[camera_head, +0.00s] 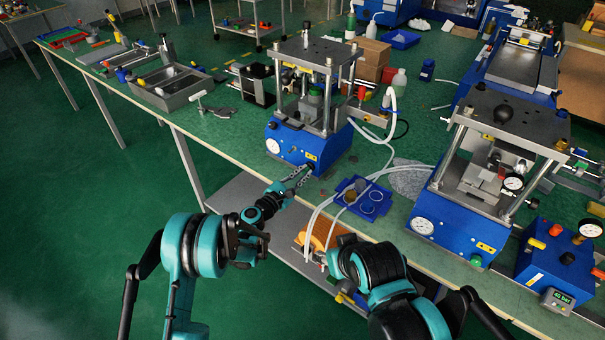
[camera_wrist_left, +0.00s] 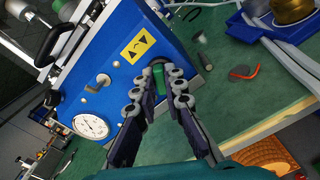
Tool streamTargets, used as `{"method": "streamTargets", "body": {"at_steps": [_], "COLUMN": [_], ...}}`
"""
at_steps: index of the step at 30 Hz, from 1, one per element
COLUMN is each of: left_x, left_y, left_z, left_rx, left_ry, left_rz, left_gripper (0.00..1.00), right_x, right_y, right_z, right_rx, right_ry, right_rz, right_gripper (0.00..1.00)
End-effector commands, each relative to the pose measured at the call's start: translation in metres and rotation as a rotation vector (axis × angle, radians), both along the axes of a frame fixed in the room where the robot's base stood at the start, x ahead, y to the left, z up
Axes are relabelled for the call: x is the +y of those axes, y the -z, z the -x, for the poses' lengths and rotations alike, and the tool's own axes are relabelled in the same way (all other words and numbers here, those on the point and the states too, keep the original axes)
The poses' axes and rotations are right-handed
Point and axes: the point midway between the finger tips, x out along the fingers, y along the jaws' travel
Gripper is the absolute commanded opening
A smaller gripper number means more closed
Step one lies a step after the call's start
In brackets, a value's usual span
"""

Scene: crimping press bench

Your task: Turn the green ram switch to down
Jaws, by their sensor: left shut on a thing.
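The small blue press (camera_head: 322,147) stands near the front edge of the bench, with a white gauge and a yellow arrow label on its front. In the left wrist view, the green ram switch (camera_wrist_left: 160,74) sits on the blue front panel beside the yellow label (camera_wrist_left: 137,47). My left gripper (camera_wrist_left: 161,86) is shut on the switch, a finger on each side of it. In the head view, the left gripper (camera_head: 298,176) reaches the press's front and hides the switch. My right gripper (camera_head: 322,260) is low near the bench edge; its fingers are not clear.
A blue tray (camera_head: 345,201) with round cups lies right of the left gripper, with pale hoses crossing over it. A larger blue press (camera_head: 460,222) and a blue control box (camera_head: 548,268) stand at right. An orange object (camera_head: 322,232) lies near my right gripper.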

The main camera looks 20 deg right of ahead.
Motion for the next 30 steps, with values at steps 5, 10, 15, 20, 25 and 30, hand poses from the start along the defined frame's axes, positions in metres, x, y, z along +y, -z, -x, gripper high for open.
{"method": "streamTargets", "body": {"at_steps": [5,10,15,20,25,30], "left_x": [-0.0007,-0.0009,-0.001,-0.001,-0.001,-0.0009], "left_y": [0.0001,0.0003,0.0006,0.0007,0.0007,0.0008], "left_z": [-0.0003,-0.0002,0.0,0.0,0.0,-0.0001], "left_rx": [-0.125,-0.23,-0.312,-0.364,-0.394,-0.403], "left_ry": [-0.001,-0.002,-0.002,-0.002,-0.003,-0.003], "left_rz": [-0.097,-0.18,-0.244,-0.284,-0.307,-0.314], "left_gripper": [0.0,0.0,0.0,0.0,0.0,0.0], "right_x": [0.0,0.0,0.0,0.0,0.0,0.0], "right_y": [-0.0001,-0.0001,-0.0001,-0.0001,-0.0001,-0.0001], "right_z": [0.0,0.0001,0.0,0.0,0.0,0.0], "right_rx": [0.0,0.0,0.0,0.0,0.0,0.0], "right_ry": [0.0,0.0,0.0,0.0,0.0,0.0], "right_rz": [0.0,0.0,0.0,0.0,0.0,0.0], "right_gripper": [0.4,0.4,0.4,0.4,0.4,0.4]}}
